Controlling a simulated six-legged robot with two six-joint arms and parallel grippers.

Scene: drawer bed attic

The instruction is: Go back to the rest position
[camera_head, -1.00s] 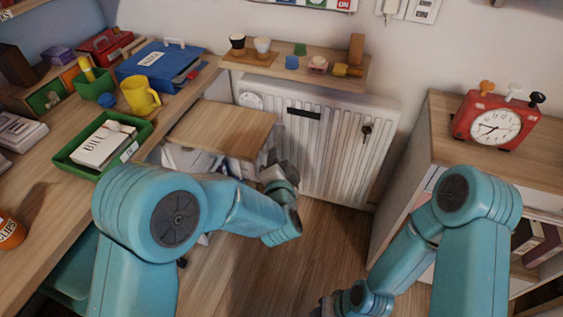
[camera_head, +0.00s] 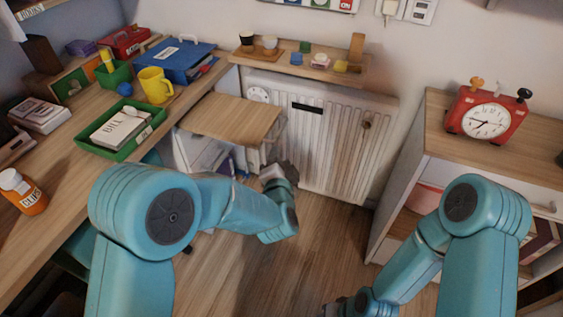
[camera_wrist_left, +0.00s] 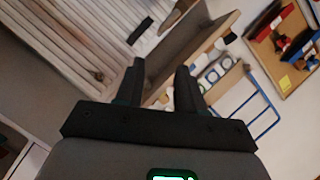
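My left gripper (camera_head: 280,172) is low over the floor, in front of the radiator and just right of the small wooden-topped drawer unit. In the left wrist view its two dark fingers (camera_wrist_left: 160,70) stand apart with nothing seen between them. My left arm is bent, with its forearm reaching forward. My right arm is bent down at the lower right. Only a dark bit of my right gripper (camera_head: 335,308) shows at the bottom edge, so its fingers are hidden.
The desk (camera_head: 55,190) on the left holds a green tray (camera_head: 90,146), a yellow mug (camera_head: 155,85) and an orange clips bottle (camera_head: 24,192). The drawer unit's top (camera_head: 232,118) and the radiator (camera_head: 340,140) are ahead. A cabinet (camera_head: 415,160) with a red clock (camera_head: 487,115) stands right. Floor between is clear.

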